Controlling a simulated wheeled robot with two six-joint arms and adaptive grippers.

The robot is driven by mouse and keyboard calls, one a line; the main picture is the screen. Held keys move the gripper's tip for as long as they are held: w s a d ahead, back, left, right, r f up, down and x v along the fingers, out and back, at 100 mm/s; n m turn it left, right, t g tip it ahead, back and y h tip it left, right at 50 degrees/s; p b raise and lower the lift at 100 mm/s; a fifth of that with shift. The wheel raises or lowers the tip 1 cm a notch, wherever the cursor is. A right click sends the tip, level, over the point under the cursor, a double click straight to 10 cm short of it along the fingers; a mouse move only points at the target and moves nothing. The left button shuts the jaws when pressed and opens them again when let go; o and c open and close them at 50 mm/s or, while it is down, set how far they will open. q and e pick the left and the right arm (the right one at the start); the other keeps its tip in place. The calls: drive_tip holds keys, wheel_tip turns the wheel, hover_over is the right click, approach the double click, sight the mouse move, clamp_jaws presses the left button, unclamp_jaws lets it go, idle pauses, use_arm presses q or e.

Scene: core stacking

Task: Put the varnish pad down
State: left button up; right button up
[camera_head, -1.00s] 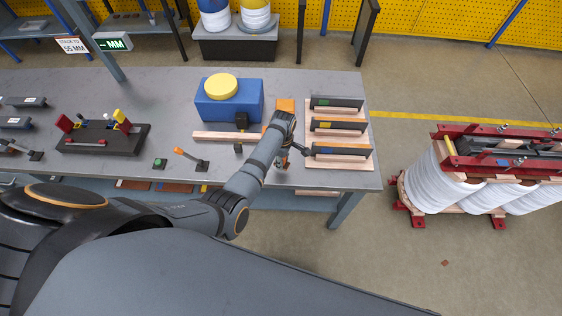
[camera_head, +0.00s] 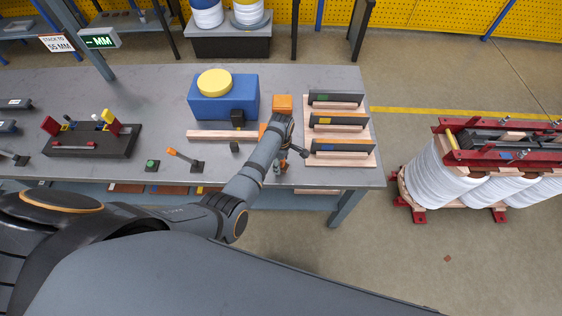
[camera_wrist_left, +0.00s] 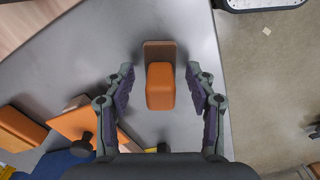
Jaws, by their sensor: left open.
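The varnish pad looks to be the orange block with a brown plate at one end in the left wrist view (camera_wrist_left: 160,88). It rests on the grey bench top near the bench edge. My left gripper (camera_wrist_left: 160,92) is open, with one finger on each side of the pad and a visible gap to both. In the head view my left gripper (camera_head: 287,163) is low over the front of the bench, beside the wooden rack, and mostly hides the pad. My right gripper is not in view.
An orange block (camera_head: 283,102) stands behind my left arm. A blue box with a yellow lid (camera_head: 224,98) and a wooden strip (camera_head: 222,136) are to its left. The wooden rack (camera_head: 344,158) carries dark boards. A green-lit button (camera_head: 152,164) and a lever (camera_head: 186,159) stand near the front edge.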

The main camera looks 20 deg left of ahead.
use_arm(q)
drive_tip(key=shift+r, duration=0.45)
wheel_tip(320, 180, up, 12)
drive_tip(key=shift+f, duration=0.2)
